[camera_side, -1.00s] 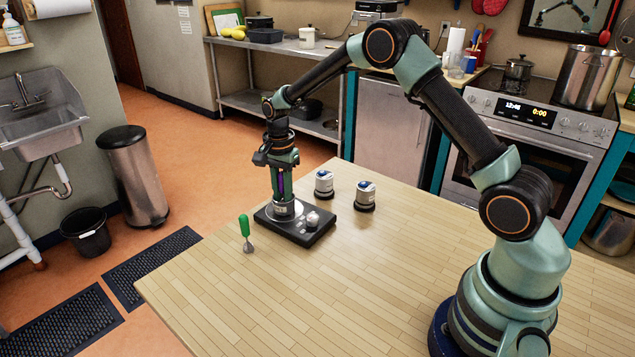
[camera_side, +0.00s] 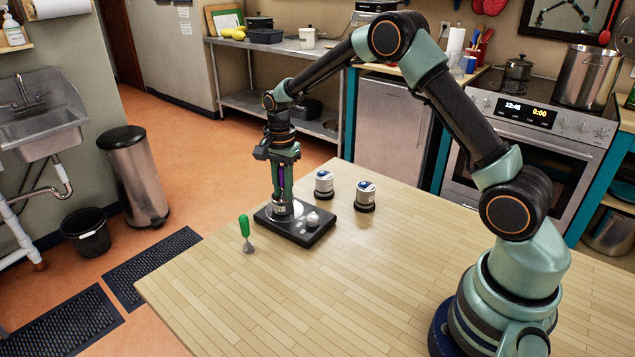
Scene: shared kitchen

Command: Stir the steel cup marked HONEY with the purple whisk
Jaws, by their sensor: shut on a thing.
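My gripper (camera_side: 279,184) points straight down and is shut on the purple whisk (camera_side: 282,179), whose handle shows as a thin purple strip between the fingers. The whisk's lower end is hidden in a steel cup (camera_side: 283,209) that stands on the round plate of a black hot plate (camera_side: 302,234). The marking on this cup is too small to read. Two more steel cups with white and blue labels, a left one (camera_side: 324,184) and a right one (camera_side: 365,196), stand on dark round bases to the right; their words cannot be read.
A green-handled tool (camera_side: 245,230) stands near the table's left edge, left of the hot plate. The hot plate has a pale knob (camera_side: 313,219) at its right. The front and right of the wooden table (camera_side: 300,300) are clear.

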